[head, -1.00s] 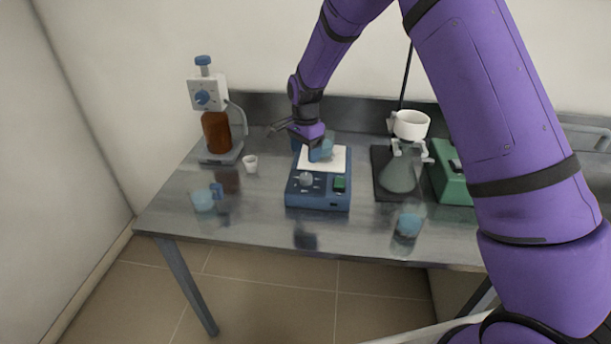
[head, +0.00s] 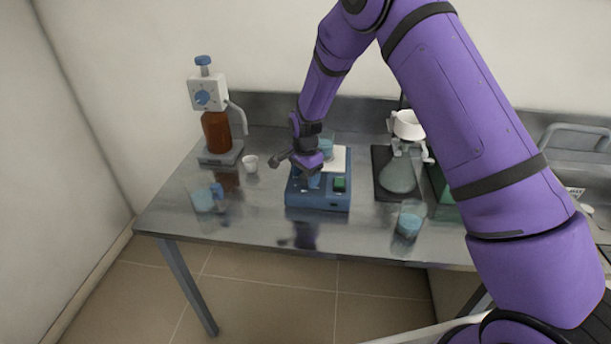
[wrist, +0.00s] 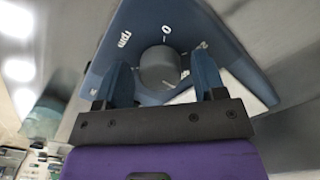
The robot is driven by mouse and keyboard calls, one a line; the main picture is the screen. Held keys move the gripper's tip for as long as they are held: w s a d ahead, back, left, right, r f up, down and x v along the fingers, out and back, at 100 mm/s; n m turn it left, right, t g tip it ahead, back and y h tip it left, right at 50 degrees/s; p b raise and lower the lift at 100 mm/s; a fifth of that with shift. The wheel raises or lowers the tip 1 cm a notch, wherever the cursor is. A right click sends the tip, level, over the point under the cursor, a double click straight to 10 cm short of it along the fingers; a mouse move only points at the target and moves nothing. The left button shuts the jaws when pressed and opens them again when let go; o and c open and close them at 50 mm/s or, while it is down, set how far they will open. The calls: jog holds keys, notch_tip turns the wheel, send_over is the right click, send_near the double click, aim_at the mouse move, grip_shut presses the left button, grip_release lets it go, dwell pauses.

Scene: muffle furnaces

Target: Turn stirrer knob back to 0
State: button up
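The blue stirrer (head: 318,198) stands on the steel bench, with a white top plate and a green switch (head: 340,184) at its front right. My gripper (head: 307,178) is over the stirrer's front left and hides the knob in the head view. In the wrist view the round grey knob (wrist: 160,68) lies between the two blue fingers of my gripper (wrist: 164,80), with visible gaps on both sides. The labels "0" and "rpm" show beside the knob. The knob's pointer is too unclear to read. A beaker (head: 326,146) with blue liquid stands on the top plate.
A brown bottle with dispenser (head: 215,130) and a small white cup (head: 250,163) stand to the left. A flask (head: 398,175) with a funnel stands to the right.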

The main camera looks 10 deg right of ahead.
jog(key=c, duration=0.8)
jog(key=shift+o, duration=0.2)
jog(key=shift+n, duration=0.3)
jog(key=n, duration=0.4)
jog(key=shift+n, duration=0.4)
jog(key=n, duration=0.5)
jog(key=shift+d, duration=0.1)
jog(key=n, duration=0.6)
jog(key=shift+n, duration=0.3)
jog(key=n, duration=0.6)
jog(key=shift+n, duration=0.4)
